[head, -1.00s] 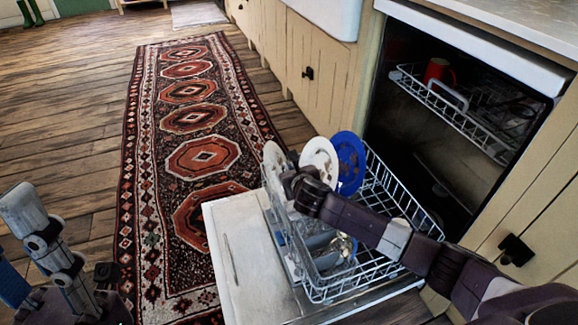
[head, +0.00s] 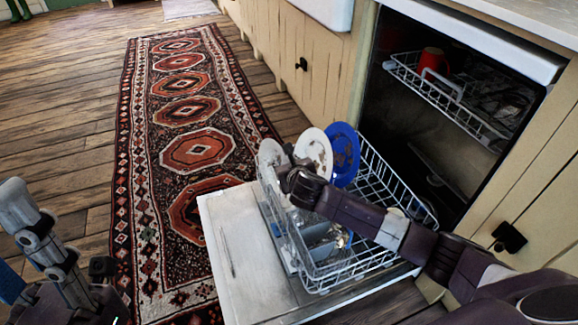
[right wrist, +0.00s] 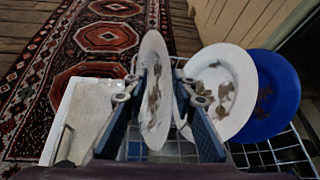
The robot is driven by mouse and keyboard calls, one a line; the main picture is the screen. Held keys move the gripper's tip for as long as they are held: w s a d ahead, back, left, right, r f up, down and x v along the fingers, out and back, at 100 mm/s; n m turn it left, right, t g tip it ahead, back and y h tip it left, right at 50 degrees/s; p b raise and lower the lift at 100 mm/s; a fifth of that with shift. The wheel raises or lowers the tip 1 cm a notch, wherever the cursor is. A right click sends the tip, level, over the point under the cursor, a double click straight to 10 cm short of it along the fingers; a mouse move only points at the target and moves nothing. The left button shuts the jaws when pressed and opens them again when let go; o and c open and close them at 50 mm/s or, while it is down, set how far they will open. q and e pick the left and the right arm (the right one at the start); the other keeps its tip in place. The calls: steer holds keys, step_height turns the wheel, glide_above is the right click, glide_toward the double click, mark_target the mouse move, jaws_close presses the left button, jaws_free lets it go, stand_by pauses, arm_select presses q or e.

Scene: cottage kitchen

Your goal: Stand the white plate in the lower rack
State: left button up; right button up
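A white plate with brown marks stands nearly on edge at the left of the lower rack, in the right wrist view (right wrist: 154,75) and the head view (head: 269,156). My right gripper (head: 289,180) is at this plate. In the right wrist view its two fingers (right wrist: 157,92) are spread apart, one on each side of the plate, with visible gaps. The lower rack (head: 385,188) is pulled out over the open dishwasher door. My left gripper (head: 35,225) is partly in view at the far left, away from the rack; its opening is unclear.
A second stained white plate (right wrist: 222,88) and a blue plate (right wrist: 274,95) stand to the right in the rack. A grey cutlery basket (head: 322,240) sits nearer. The upper rack (head: 440,92) holds a red mug (head: 434,62). The door (head: 238,255) has bare room at left.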

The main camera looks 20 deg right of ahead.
steer(key=v, duration=1.1)
steer(key=shift+r, duration=0.15)
